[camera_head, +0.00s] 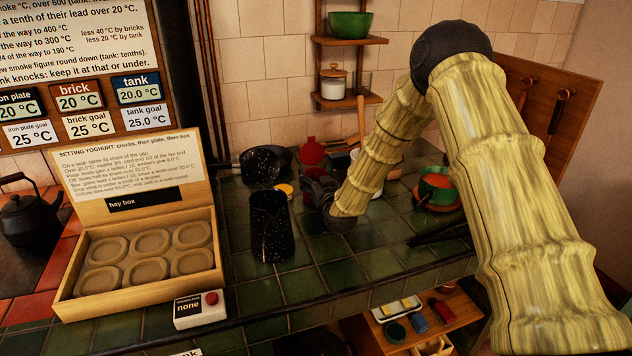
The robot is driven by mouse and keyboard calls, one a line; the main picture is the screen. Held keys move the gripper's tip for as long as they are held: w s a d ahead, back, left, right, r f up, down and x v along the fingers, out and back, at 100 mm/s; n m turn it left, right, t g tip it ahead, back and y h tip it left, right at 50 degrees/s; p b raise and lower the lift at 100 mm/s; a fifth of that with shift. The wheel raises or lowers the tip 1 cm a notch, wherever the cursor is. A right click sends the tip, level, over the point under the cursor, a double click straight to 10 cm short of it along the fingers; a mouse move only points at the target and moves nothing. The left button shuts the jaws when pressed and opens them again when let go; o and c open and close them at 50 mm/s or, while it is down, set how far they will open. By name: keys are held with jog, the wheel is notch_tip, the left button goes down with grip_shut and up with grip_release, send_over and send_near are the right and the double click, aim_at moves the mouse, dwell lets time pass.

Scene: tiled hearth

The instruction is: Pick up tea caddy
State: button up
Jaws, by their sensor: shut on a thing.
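A red lidded tin with a small knob, which I take for the tea caddy (312,152), stands among the vessels toward the back wall. My gripper (315,182) is dark and reaches in from the right at low height over the green tiles. It is shut on the red tin; its fingers and wrist hide the tin's lower part. I cannot tell whether the tin's base touches the tiles.
A tall black speckled jug (271,228) stands close on the left, with a speckled pot (260,167) and a yellow-topped jar (284,190) nearby. The open hay box (140,283) is further left.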

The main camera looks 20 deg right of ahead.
jog(key=shift+r, duration=0.65)
jog(key=shift+s+r+b, duration=0.2)
jog(key=shift+r+b, duration=0.05)
jog(key=shift+r, duration=0.3)
jog(key=shift+s+r+b, duration=0.2)
jog(key=shift+r+b, duration=0.05)
jog(key=shift+r, duration=0.25)
jog(key=s+d+r+b, duration=0.1)
jog(key=s+b, duration=0.1)
jog(key=s, duration=1.3)
jog(key=shift+d+r, duration=0.25)
jog(key=shift+s, duration=0.1)
